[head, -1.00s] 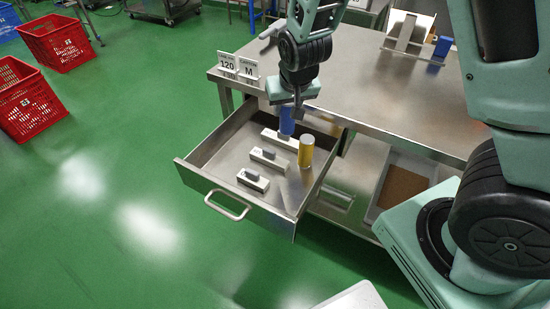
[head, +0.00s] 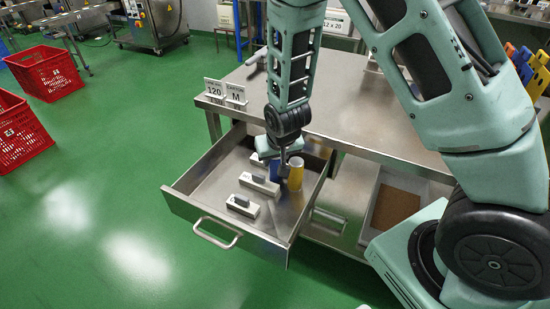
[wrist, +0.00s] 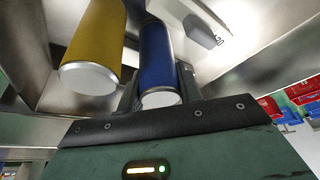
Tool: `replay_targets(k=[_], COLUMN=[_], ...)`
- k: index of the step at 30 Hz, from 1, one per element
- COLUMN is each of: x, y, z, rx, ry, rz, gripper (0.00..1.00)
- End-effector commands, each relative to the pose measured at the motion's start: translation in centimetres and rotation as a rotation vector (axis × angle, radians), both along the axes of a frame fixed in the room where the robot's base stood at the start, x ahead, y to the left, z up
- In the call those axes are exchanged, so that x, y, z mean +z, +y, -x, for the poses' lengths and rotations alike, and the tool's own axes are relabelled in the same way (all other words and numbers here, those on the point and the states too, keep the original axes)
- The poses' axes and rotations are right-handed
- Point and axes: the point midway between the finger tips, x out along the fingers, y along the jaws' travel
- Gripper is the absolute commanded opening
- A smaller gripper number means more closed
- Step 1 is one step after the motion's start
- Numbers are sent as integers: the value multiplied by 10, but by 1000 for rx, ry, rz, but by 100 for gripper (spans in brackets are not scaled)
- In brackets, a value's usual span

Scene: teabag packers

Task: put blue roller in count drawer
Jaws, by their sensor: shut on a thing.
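My gripper (head: 285,168) is shut on the blue roller (wrist: 158,52), which sits between its two fingers in the wrist view. In the head view the blue roller (head: 273,168) is partly hidden by my gripper. It is low inside the open steel drawer (head: 203,205); I cannot tell whether it touches the drawer floor. A yellow roller (head: 295,178) stands in the drawer close to the right of my gripper. It also shows beside the blue roller in the wrist view (wrist: 95,45), apart from it.
White blocks with grey tops, one at the front (head: 243,206) and one behind (head: 259,184), lie in the drawer. Signs reading 120 and M (head: 225,95) stand on the steel table (head: 370,115). A brown-bottomed tray (head: 395,208) is on the lower shelf. Red crates (head: 45,73) stand far left.

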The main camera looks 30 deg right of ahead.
Motion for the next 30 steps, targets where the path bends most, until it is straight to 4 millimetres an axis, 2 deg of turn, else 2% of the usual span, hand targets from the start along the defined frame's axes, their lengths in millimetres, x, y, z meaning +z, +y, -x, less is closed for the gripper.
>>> replay_targets(k=[2, 3, 5, 6, 13, 17, 20, 30], x=[-3, -4, -3, -3, -2, 5, 18, 84], y=[0, 0, 0, 0, 0, 0, 1, 6], z=[0, 0, 0, 0, 0, 1, 5, 32], rx=[0, 0, 0, 0, 0, 0, 0, 3], ry=[0, 0, 0, 0, 0, 0, -2, -3], rz=[0, 0, 0, 0, 0, 0, -1, -1], gripper=[7, 38, 55, 57, 57, 57, 57, 57])
